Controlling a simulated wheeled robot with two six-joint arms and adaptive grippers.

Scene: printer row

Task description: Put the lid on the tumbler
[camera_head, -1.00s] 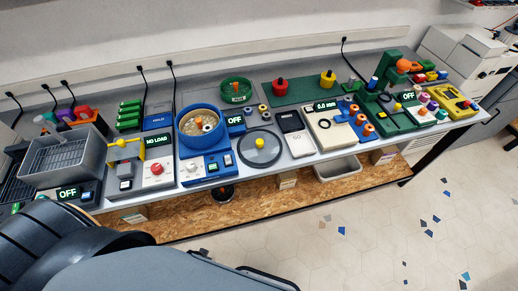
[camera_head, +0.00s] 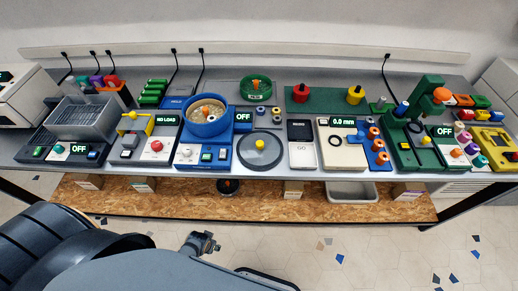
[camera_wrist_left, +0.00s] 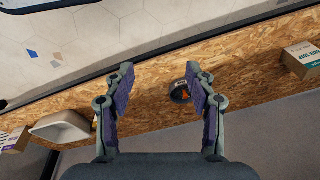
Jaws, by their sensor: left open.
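The tumbler (camera_head: 186,116) is a blue round bowl on a blue base in the middle left of the bench. Its top is open, and pale media and an orange piece show inside. The lid (camera_head: 260,160) is a flat dark grey disc with a yellow knob, lying on the bench to the right of the tumbler, apart from it. My left gripper (camera_wrist_left: 159,73) is open and empty in the wrist view, pointing toward the wooden lower shelf. In the head view, a small end part of my arm shows below the bench front. My right gripper is not in view.
A black round object (camera_wrist_left: 180,92) sits on the shelf.

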